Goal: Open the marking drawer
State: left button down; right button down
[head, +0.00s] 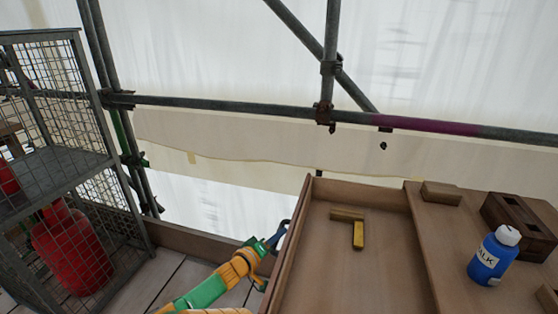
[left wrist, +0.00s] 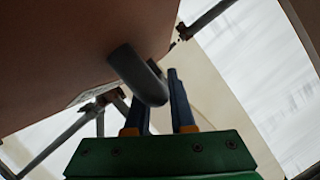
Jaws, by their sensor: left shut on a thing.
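The marking drawer (head: 330,275) is a shallow wooden box that shows open-topped beside the raised bench top, its inside in view. Its grey, rounded handle (left wrist: 140,77) stands out from the wooden face (left wrist: 90,45) in the left wrist view. My left gripper (head: 281,236) is at the outer left side of the drawer in the head view. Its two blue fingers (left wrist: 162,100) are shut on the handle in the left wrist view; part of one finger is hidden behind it. My right gripper is in neither view.
An L-shaped pair of blocks (head: 347,215) lies in the drawer. The bench top (head: 445,235) holds a blue chalk bottle (head: 490,257), a dark slotted block (head: 520,222) and a small wooden block (head: 441,193). A wire cage (head: 75,160) with red containers stands left. Scaffold tubes (head: 230,104) cross behind.

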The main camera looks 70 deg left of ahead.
pick_arm(q)
jog(key=c, duration=0.8)
grip_release()
jog(key=shift+o, duration=0.2)
jog(key=p+v, duration=0.2)
jog(key=v, duration=0.5)
